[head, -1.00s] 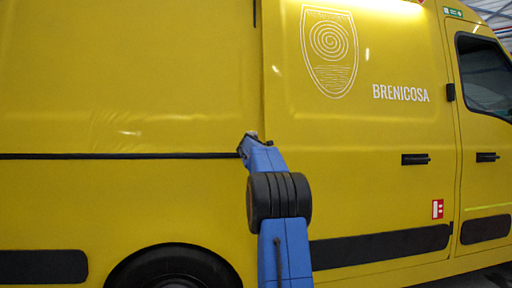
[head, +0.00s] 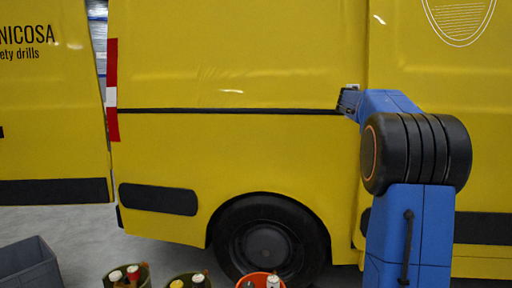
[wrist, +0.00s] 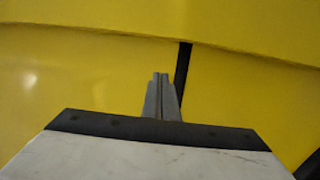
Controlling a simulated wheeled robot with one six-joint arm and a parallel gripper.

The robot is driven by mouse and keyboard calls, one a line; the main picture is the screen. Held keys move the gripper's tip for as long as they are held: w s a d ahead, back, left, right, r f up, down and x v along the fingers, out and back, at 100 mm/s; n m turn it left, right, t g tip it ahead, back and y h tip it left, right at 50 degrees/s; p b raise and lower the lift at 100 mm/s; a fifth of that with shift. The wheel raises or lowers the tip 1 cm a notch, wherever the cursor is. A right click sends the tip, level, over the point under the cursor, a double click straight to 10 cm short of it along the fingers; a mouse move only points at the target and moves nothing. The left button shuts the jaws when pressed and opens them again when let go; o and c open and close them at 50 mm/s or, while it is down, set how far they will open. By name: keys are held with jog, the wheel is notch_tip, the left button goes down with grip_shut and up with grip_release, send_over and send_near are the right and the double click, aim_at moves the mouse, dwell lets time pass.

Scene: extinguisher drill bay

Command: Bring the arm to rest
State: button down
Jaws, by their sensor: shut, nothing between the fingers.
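My blue arm rises at the right of the head view, bent at a black ribbed joint. My gripper (head: 349,101) is at its far end, small, against the side of a yellow van (head: 230,60). In the wrist view my gripper (wrist: 160,82) shows its two grey fingers together, with nothing between them. Behind them is only yellow van panel (wrist: 80,75) and a dark strip. I cannot tell from these views how far the fingertips are from the van.
A black wheel (head: 268,245) of the van is low in the middle. A grey crate (head: 30,268) stands at the lower left. Several containers holding bottle-like items line the bottom edge, among them an orange-rimmed one (head: 252,279). Grey floor (head: 80,225) shows at the left.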

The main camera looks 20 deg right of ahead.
jog(key=s+a+f+m+g+y, duration=0.1)
jog(key=s+a+f+m+y, duration=0.1)
jog(key=s+a+f, duration=0.55)
jog(key=s+a+f+m+g+y, duration=0.1)
jog(key=s+a+f+m, duration=0.2)
jog(key=a, duration=0.8)
jog(key=s+a+f+m+g+y, duration=0.1)
jog(key=s+a+f+y, duration=0.1)
jog(key=s+a+f, duration=0.45)
jog(key=s+a+f+m+g+y, duration=0.2)
jog(key=s+a+f+y, duration=0.6)
jog(key=s+a+f, duration=1.9)
notch_tip(320, 180, down, 3)
jog(key=shift+s+a+r+g, duration=0.1)
jog(key=shift+s+a+g, duration=0.15)
jog(key=shift+a+g, duration=0.6)
jog(key=shift+d+g, duration=0.25)
